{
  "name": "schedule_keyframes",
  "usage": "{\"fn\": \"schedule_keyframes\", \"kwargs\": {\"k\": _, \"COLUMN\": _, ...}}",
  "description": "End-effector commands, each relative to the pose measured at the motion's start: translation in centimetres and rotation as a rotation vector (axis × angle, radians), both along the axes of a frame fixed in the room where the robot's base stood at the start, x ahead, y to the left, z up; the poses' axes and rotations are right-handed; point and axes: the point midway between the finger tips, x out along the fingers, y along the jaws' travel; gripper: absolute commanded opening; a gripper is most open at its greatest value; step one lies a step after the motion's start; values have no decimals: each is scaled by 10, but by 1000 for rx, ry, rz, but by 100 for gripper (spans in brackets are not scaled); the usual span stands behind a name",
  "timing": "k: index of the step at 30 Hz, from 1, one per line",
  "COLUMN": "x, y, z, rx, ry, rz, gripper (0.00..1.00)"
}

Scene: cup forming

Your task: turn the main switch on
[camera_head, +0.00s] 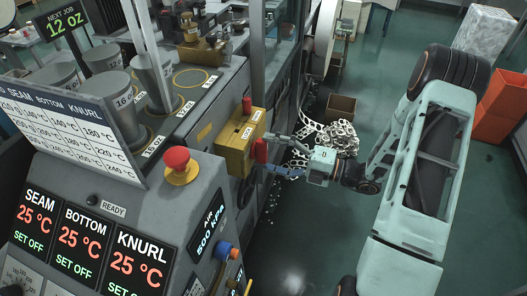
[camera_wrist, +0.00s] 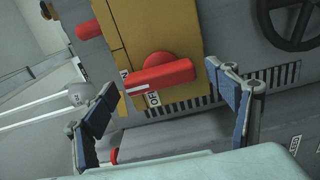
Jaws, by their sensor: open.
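The main switch is a red rotary handle (camera_wrist: 160,77) on a yellow box (camera_wrist: 190,45). In the wrist view the handle lies nearly level, slightly tilted, with a white mark at its left end. A partly covered label reading OFF (camera_wrist: 153,99) shows just below it, and another partly hidden label is at its left. In the head view the handle (camera_head: 260,150) is on the right side of the yellow box (camera_head: 234,150). My gripper (camera_head: 275,152) is open in front of it, one finger to each side. I see no finger touching the handle.
A second red part (camera_wrist: 88,29) sticks out from the yellow box. A black handwheel (camera_wrist: 295,22) is at the upper right of the wrist view. The grey control console (camera_head: 150,215) with a red mushroom button (camera_head: 178,160) stands left of the box. Perforated scrap (camera_head: 335,138) lies behind my gripper.

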Motion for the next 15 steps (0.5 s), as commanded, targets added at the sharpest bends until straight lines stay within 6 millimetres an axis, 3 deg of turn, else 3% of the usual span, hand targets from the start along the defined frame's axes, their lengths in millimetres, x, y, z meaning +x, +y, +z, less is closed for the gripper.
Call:
{"fn": "schedule_keyframes", "kwargs": {"k": 9, "x": -25, "y": -64, "z": 0, "rx": -1, "ry": 0, "rz": -5, "gripper": 80}}
{"fn": "schedule_keyframes", "kwargs": {"k": 15, "x": -35, "y": -87, "z": 0, "rx": 0, "ry": 1, "rz": -2, "gripper": 80}}
